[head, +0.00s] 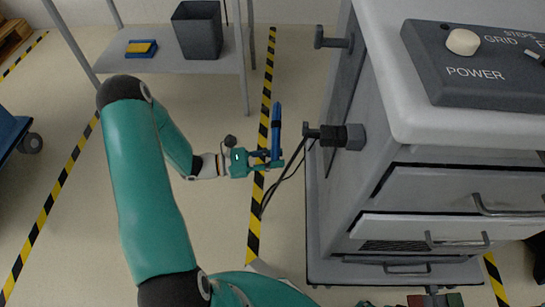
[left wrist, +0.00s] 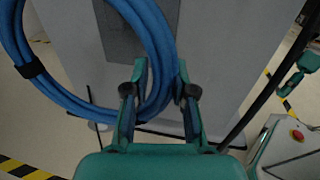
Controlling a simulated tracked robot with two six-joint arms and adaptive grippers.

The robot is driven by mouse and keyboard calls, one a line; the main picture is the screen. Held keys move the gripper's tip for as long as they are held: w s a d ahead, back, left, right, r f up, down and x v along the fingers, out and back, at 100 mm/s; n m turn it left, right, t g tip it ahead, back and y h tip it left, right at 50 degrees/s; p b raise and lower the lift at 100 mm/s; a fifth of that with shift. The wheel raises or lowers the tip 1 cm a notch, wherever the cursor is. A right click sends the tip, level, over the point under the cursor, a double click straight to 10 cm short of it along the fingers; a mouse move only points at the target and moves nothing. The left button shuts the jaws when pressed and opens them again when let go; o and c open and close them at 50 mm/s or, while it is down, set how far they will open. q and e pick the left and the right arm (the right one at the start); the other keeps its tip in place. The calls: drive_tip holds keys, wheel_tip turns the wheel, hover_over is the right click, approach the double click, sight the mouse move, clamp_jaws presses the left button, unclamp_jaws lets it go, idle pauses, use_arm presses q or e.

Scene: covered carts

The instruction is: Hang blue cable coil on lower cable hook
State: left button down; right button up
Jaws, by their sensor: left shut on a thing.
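The blue cable coil (head: 276,128) is seen nearly edge-on in the head view, standing upright. My left gripper (head: 272,161) is shut on its lower part. In the left wrist view the coil (left wrist: 84,103) is a large loop with a black tie, and its strands pass between the fingers of my left gripper (left wrist: 160,92). The lower cable hook (head: 322,133) is a dark peg on the cart's left side. The coil is just left of its tip, apparently apart from it. A teal part at the right of the left wrist view may be my right gripper; its jaws are unclear.
The grey cart (head: 420,180) with drawers fills the right. An upper hook (head: 331,40) sticks out above the lower one. Black cables (head: 285,175) hang beside the lower hook. A shelf (head: 168,65) holds a dark bin (head: 198,32). Floor between is clear.

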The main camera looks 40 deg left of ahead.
use_arm(q)
drive_tip(key=b, duration=0.1)
approach(328, 166)
drive_tip(key=shift+w+d+r, duration=0.65)
drive_tip(key=shift+w+d, duration=0.1)
drive_tip(key=shift+w, duration=0.15)
drive_tip(key=shift+w+d+r, duration=0.65)
drive_tip(key=shift+w+d, duration=0.1)
drive_tip(key=shift+w, duration=0.2)
drive_tip(key=shift+w+d+f+b, duration=0.25)
drive_tip(key=shift+d+f+b, duration=0.05)
drive_tip(key=shift+f+b, duration=0.3)
drive_tip(key=shift+w+d+f+b, duration=0.25)
drive_tip(key=shift+f+b, duration=0.25)
drive_tip(key=shift+f, duration=0.15)
drive_tip(key=c, duration=0.9)
unclamp_jaws()
drive_tip(key=shift+f, duration=0.1)
drive_tip(key=shift+s, duration=0.1)
